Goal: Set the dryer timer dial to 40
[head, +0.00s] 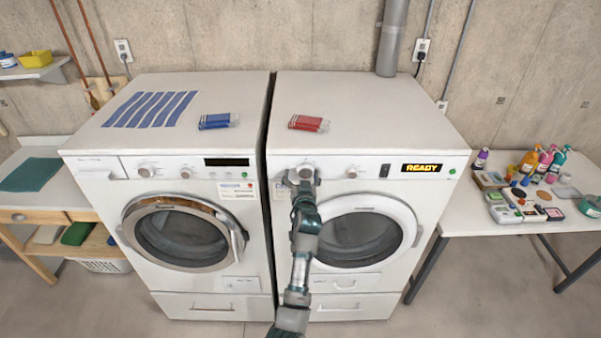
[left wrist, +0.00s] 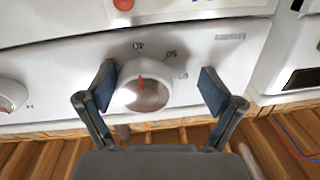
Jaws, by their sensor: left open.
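The dryer (head: 375,150) is the right-hand white machine in the head view, with a lit READY display. Its round white timer dial (head: 306,170) is at the left of its panel, partly covered by my left gripper (head: 303,180). In the left wrist view, the dial (left wrist: 142,92) has a red pointer mark directed up the picture, about toward the 40 label. The 50 and 60 labels lie to the right. My left gripper (left wrist: 157,88) is open, its two fingers on either side of the dial with visible gaps. My right gripper is not in view.
A second knob (head: 351,172) is beside the dial. The washer (head: 165,165) stands close at left. A table (head: 470,222) with bottles and small items is at right.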

